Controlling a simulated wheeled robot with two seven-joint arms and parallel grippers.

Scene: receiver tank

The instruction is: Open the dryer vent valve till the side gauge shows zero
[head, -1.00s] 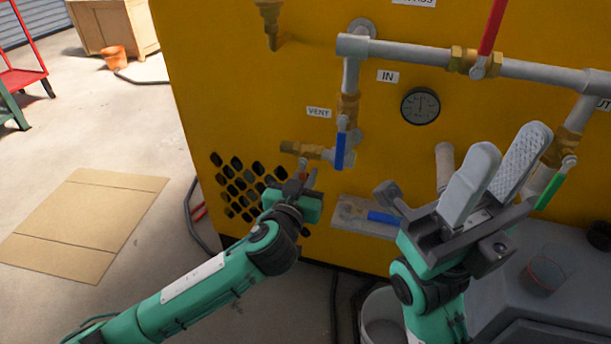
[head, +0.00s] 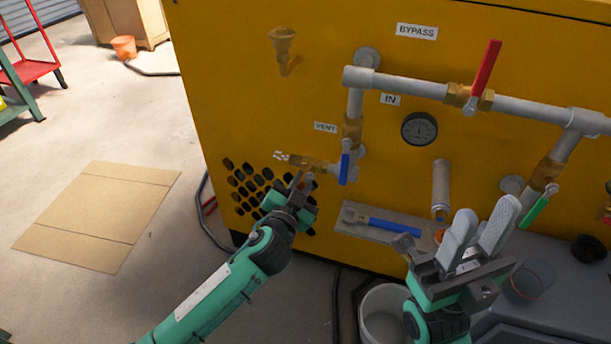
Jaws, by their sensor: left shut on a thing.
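The brass vent valve (head: 312,164) is on the yellow dryer panel, below the VENT label (head: 325,127). Small white specks (head: 282,156) show at its open left end. My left gripper (head: 301,181) is right beneath the valve, shut on what looks like its small handle; the fingers mostly hide it. The round side gauge (head: 419,129) is right of the valve; its needle is too small to read. My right gripper (head: 479,229) is open and empty at the lower right, its two pale finger pads apart, in front of the panel.
A blue lever (head: 345,165) hangs close right of the vent valve. A red bypass lever (head: 485,75) and a green lever (head: 537,207) are on the grey pipes. A blue-handled wrench (head: 390,225) lies on a shelf. A white bucket (head: 384,312) stands below.

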